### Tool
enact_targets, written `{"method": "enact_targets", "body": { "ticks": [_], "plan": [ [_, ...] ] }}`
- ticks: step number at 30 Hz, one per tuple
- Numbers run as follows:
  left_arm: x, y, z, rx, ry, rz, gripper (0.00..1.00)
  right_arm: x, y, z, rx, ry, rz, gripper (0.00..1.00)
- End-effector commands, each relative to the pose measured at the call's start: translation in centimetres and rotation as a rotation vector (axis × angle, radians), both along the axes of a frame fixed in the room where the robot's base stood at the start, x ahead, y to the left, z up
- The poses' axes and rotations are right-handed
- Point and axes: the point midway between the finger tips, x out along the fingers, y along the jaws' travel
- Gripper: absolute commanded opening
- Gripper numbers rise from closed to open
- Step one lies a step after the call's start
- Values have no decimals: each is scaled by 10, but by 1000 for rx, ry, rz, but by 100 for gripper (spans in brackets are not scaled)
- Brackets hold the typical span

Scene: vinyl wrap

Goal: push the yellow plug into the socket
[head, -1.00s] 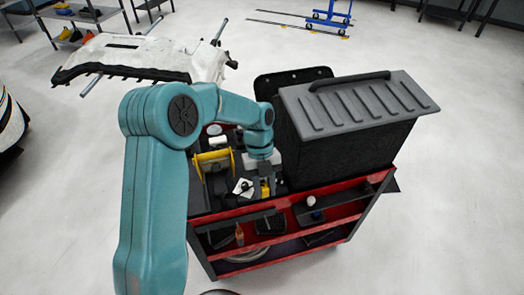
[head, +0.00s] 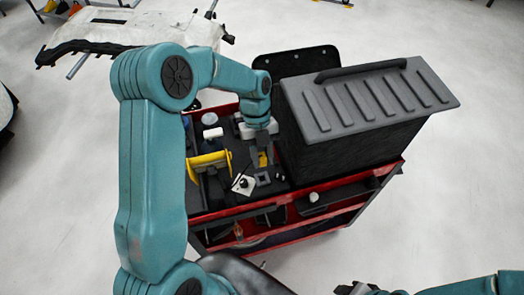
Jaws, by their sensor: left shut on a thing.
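The small yellow plug (head: 263,159) is between the fingers of my left gripper (head: 262,155), over the top of the red trolley. The gripper points down and is shut on the plug. A small grey square piece (head: 262,179), which looks like the socket, lies on the trolley top just in front of the plug. The plug appears apart from it; the exact height gap cannot be told. Part of my right arm shows at the bottom right, with what looks like its gripper (head: 356,288) cut off by the lower edge.
A yellow reel holder (head: 208,162) and a white plate with a black knob (head: 243,184) stand left of the socket. A large black box with a grey ribbed lid (head: 368,95) stands close on the right. The red trolley (head: 240,212) has open shelves below.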

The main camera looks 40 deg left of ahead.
Motion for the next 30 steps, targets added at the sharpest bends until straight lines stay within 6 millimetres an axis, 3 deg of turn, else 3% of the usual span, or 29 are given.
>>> {"method": "enact_targets", "body": {
  "ticks": [24, 30],
  "plan": [
    [1, 3, -60, 0, -1, 1, 3, 0, 0, -39, 0, 0, 0, 43],
    [1, 3, -68, 0, -1, 1, 3, 0, 0, -45, 0, 0, 0, 43]
  ]
}}
